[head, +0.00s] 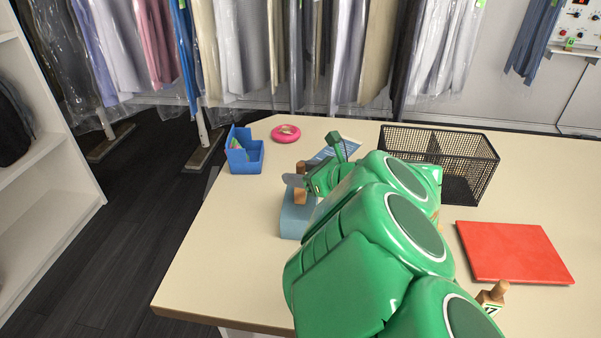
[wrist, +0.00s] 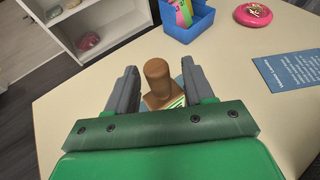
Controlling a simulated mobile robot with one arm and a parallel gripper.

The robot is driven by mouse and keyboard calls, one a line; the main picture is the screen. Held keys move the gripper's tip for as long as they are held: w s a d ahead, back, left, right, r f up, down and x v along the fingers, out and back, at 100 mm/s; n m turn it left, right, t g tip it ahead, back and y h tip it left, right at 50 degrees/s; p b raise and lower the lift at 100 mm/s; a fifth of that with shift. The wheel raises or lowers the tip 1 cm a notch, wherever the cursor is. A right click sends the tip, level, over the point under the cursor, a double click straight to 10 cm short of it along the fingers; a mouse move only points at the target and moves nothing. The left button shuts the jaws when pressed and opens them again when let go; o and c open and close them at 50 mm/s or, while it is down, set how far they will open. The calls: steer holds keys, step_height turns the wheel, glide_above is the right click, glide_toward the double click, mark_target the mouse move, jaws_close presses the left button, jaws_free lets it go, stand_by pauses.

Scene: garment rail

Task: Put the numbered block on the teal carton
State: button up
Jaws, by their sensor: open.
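The teal carton (head: 292,222) stands on the table, partly covered by my arm. A small wooden block with a knob handle (head: 300,196) is at its top; in the wrist view this block (wrist: 157,80) stands upright between my fingers and carries a green-and-white label. I cannot read a number on it. My gripper (wrist: 159,74) is open around the handle, one finger on each side, with gaps visible. In the head view my gripper (head: 298,181) is over the carton. Another wooden-handled block (head: 490,298), its label seeming to read 17, stands near the lower right, partly hidden by my arm.
A blue open bin (head: 245,157), a pink round thing (head: 286,133) and a blue printed sheet (head: 324,152) lie beyond the carton. A black wire basket (head: 480,160) and red flat slab (head: 512,252) are to the right. The table's left front is clear.

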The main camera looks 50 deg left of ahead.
steer(key=shift+r, duration=0.1)
steer(key=v, duration=0.7)
steer(key=shift+d, duration=0.25)
steer(key=shift+w+r, duration=0.1)
steer(key=shift+r, duration=0.05)
